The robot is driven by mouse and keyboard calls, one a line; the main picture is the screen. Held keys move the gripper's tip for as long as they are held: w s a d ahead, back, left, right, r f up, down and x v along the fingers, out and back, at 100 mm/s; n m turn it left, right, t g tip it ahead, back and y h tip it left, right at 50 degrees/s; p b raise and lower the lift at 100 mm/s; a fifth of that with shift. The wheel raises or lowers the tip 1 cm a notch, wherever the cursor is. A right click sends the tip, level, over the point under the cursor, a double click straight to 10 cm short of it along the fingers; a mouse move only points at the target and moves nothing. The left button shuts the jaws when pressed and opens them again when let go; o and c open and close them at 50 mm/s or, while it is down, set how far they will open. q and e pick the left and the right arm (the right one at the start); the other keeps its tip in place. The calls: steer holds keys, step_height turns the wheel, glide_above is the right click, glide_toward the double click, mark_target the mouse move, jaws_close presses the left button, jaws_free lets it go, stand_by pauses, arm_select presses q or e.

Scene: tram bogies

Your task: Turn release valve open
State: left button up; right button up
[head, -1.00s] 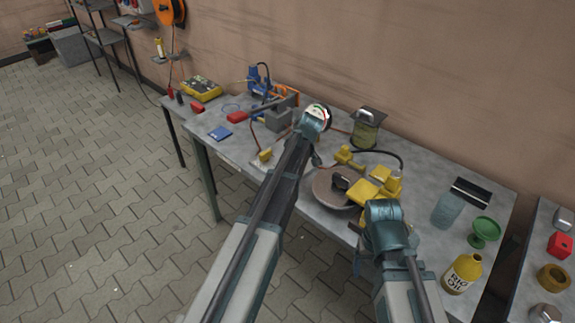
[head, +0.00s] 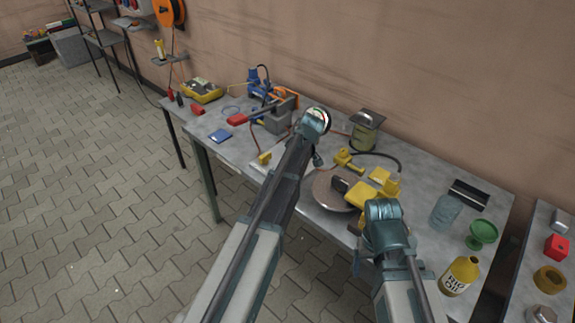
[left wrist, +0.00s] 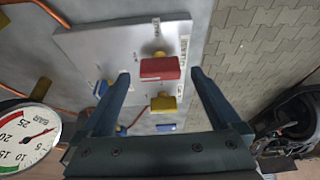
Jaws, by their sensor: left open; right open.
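A grey valve plate (left wrist: 105,50) on the bench shows in the left wrist view with several coloured handles. A red handle (left wrist: 160,68) lies crosswise between the fingers of my left gripper (left wrist: 160,76), which is open, with no finger seen gripping it. A yellow handle (left wrist: 164,103) is just below it and a blue handle (left wrist: 101,88) is at the left. The labels are too small to read, so I cannot tell which is the release valve. A round pressure gauge (left wrist: 28,135) is at lower left. My right gripper (head: 384,211) is over the bench's front; its fingers are largely hidden.
A brown disc (head: 327,192) with yellow parts (head: 364,194) lies close to my right gripper. A lantern-like can (head: 366,130) stands behind. A red-handled tool (head: 238,119) lies left.

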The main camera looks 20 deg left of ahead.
arm_select(q)
steer(key=p+v, duration=1)
steer(key=v, duration=0.2)
steer(key=shift+p, duration=0.3)
steer(key=b+x, duration=1.1)
steer(key=x, duration=0.1)
steer(key=shift+d+f, duration=0.1)
steer(key=shift+w+a+f+b, duration=0.1)
steer(key=shift+a+f+b, duration=0.25)
steer(key=shift+f+b, duration=0.35)
steer(key=shift+r, duration=0.15)
steer(key=shift+r, duration=0.1)
